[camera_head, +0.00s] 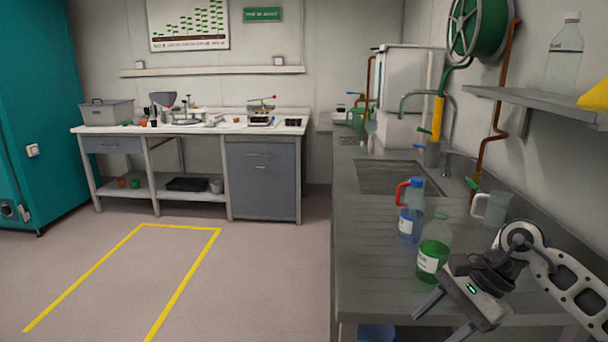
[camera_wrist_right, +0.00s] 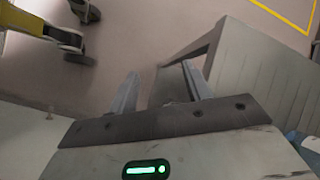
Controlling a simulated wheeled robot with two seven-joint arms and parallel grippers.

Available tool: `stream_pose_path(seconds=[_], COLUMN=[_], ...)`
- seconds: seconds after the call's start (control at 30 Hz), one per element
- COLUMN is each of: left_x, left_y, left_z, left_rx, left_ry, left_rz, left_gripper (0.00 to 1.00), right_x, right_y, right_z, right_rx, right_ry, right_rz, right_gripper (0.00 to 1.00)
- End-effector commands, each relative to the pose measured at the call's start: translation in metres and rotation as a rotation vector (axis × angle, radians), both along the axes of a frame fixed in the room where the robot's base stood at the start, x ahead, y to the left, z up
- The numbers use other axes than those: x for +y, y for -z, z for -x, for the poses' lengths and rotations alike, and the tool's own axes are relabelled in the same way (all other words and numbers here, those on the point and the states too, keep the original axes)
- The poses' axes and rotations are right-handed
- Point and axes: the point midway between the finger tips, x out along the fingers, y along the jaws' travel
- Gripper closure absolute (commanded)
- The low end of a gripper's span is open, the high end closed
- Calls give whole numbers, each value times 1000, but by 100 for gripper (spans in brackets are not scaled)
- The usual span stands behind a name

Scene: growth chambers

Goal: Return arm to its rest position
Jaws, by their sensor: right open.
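My right arm comes in from the right in the head view. Its gripper (camera_head: 438,314) is over the front edge of the grey sink counter (camera_head: 373,276), tilted downward. In the right wrist view the two fingers of this gripper (camera_wrist_right: 160,85) stand apart with nothing between them. They point past the counter edge toward the floor. A bottle with green liquid (camera_head: 434,250) stands just behind the gripper, apart from the fingers. My left gripper is in neither view.
A blue bottle with a red handle (camera_head: 410,215) and a clear jug (camera_head: 491,208) stand behind the green bottle. A sink basin (camera_head: 392,178) lies beyond. A shelf (camera_head: 540,103) juts from the right wall. Open floor (camera_head: 270,285) lies left of the counter.

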Motion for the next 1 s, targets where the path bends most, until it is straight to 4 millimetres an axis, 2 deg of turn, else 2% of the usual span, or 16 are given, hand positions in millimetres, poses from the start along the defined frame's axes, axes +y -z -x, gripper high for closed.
stream_pose_path(seconds=[0.03,0.07,0.13,0.2,0.27,0.33,0.4,0.47,0.53,0.57,0.6,0.7,0.8,0.9,1.0], left_x=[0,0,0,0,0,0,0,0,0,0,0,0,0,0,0], left_y=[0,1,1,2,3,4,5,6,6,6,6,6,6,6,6], left_z=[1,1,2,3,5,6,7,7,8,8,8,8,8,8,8], left_rx=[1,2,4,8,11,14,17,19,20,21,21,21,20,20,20], left_ry=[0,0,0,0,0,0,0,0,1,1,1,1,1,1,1], left_rz=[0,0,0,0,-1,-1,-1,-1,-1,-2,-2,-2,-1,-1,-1], left_gripper=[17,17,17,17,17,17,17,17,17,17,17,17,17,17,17], right_x=[27,43,88,132,155,163,155,140,117,109,99,86,83,83,85], right_y=[9,11,14,7,-4,-12,-7,12,49,69,93,144,178,196,204], right_z=[7,11,24,38,44,45,42,42,51,59,71,109,144,169,181], right_rx=[39,67,177,371,582,873,1202,1508,1887,-1964,-1848,-1600,-1414,-1296,-1241], right_ry=[34,66,172,343,515,738,980,1201,1469,-1518,-1417,-1218,-1076,-989,-950], right_rz=[-107,-180,-404,-696,-939,-1205,-1448,-1634,-1824,1815,1625,1279,1056,928,870], right_gripper=[51,51,51,51,51,51,51,51,51,51,51,51,51,51,51])
